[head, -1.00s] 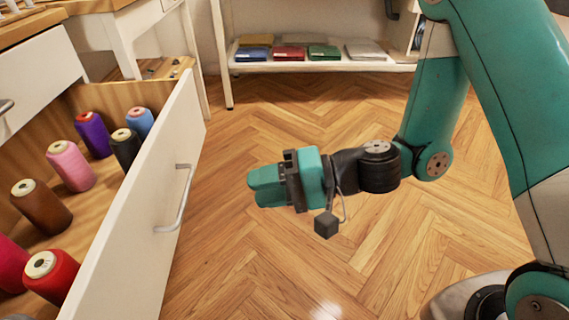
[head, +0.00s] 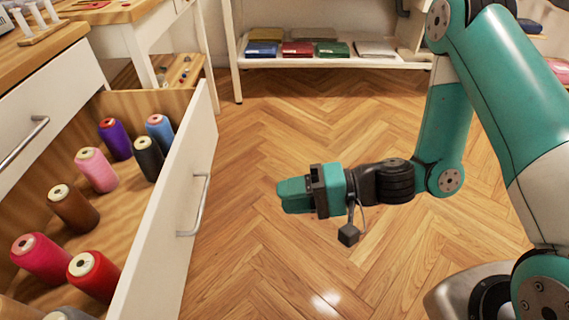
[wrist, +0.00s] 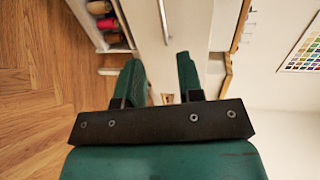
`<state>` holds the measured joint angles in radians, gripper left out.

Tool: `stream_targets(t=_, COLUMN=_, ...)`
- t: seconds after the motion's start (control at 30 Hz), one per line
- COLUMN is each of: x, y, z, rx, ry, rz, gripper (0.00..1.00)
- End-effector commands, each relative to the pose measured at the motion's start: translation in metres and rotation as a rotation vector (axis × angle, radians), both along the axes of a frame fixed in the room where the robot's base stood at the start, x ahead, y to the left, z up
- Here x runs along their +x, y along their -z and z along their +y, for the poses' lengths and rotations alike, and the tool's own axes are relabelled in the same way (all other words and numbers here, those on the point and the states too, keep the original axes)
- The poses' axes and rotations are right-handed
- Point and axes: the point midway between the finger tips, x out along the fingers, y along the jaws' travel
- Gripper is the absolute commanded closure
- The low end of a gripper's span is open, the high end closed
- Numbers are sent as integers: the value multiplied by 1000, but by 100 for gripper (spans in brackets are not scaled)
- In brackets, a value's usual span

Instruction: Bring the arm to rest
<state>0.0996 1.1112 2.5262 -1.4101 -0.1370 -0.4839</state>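My gripper (head: 295,195) hangs in the air over the wood floor, right of the open drawer, on my teal arm. The wrist view shows its two green fingers (wrist: 157,62) apart with nothing between them. In the head view the fingers point left toward the drawer front, with a clear gap between them and it. My arm reaches in from the right, bent at the elbow, and nothing is in contact with the gripper.
The open drawer (head: 170,235) at left holds several thread spools, among them a pink one (head: 96,169). Its metal handle (head: 194,205) faces my gripper. A white shelf (head: 335,62) with folded fabrics stands at the back. The middle floor (head: 300,125) is clear.

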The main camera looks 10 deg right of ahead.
Motion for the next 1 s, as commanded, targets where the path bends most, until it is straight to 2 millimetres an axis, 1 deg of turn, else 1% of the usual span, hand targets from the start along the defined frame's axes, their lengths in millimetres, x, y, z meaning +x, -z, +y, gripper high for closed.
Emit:
stream_targets(t=0.17, x=0, y=-1, z=0, rx=-2, ry=-6, rz=-4, gripper=66)
stream_targets(t=0.23, x=-3, y=-6, z=2, rx=-11, ry=-33, rz=-19, gripper=66)
stream_targets(t=0.37, x=-14, y=-27, z=8, rx=-63, ry=-160, rz=-90, gripper=66)
stream_targets(t=0.47, x=-30, y=-48, z=11, rx=-148, ry=-303, rz=-164, gripper=66)
stream_targets(t=0.53, x=-42, y=-60, z=9, rx=-227, ry=-398, rz=-210, gripper=66)
stream_targets(t=0.67, x=-61, y=-82, z=-1, rx=-394, ry=-534, rz=-284, gripper=66)
stream_targets(t=0.77, x=-73, y=-99, z=-14, rx=-535, ry=-601, rz=-332, gripper=66)
stream_targets(t=0.9, x=-84, y=-121, z=-34, rx=-715, ry=-630, rz=-377, gripper=66)
stream_targets(t=1.0, x=-91, y=-135, z=-46, rx=-814, ry=-621, rz=-396, gripper=66)
